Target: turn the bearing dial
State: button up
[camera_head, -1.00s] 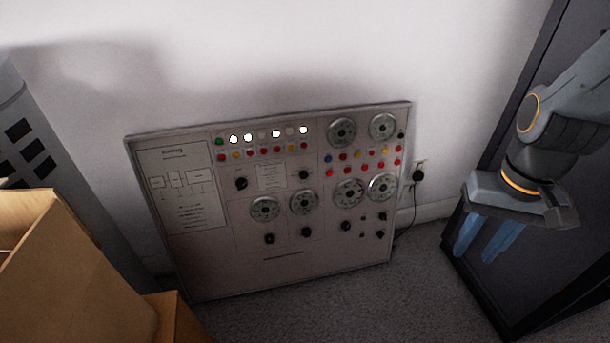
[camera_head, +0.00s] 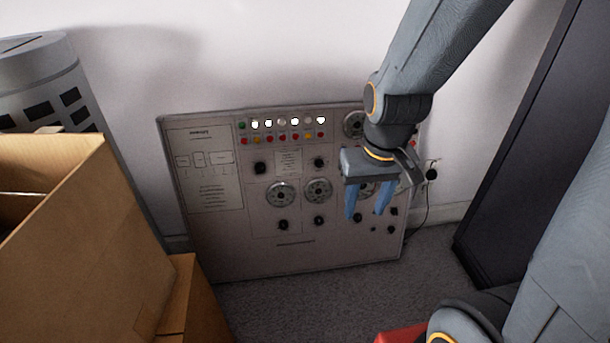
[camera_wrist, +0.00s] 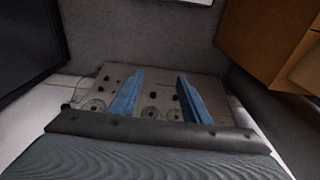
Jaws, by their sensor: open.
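The control panel (camera_head: 235,255) leans against the wall, with round dials, black knobs, coloured buttons and lit lamps. Two dials (camera_head: 283,194) (camera_head: 318,191) show clearly in its lower middle. I cannot tell which one is the bearing dial. My gripper (camera_head: 367,212) is open and empty, with blue fingers pointing down in front of the panel's right part. The gripper and arm hide most of the right-hand dials. In the wrist view the panel (camera_wrist: 160,92) lies beyond the open fingers, with dials along its near side.
Cardboard boxes (camera_head: 85,235) stand at the left, beside a grey cylinder (camera_head: 45,80) with dark slots. A dark cabinet (camera_head: 515,150) stands at the right. A plug and cable (camera_head: 431,174) are at the wall right of the panel.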

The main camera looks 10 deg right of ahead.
jog(key=w+f+t+b, duration=0.3)
jog(key=w+f+b, duration=0.45)
jog(key=w, duration=0.35)
jog(key=w+f+t+b, duration=0.4)
jog(key=w+f+b, duration=0.2)
jog(key=w+f, duration=0.3)
jog(key=t+b, duration=0.9)
jog(key=b, duration=0.8)
send_near(320, 166)
jog(key=w, duration=0.2)
jog(key=w+b, duration=0.2)
jog(key=w, duration=0.4)
jog(key=shift+w+f, duration=0.15)
jog(key=shift+w, duration=0.1)
jog(key=c, duration=1)
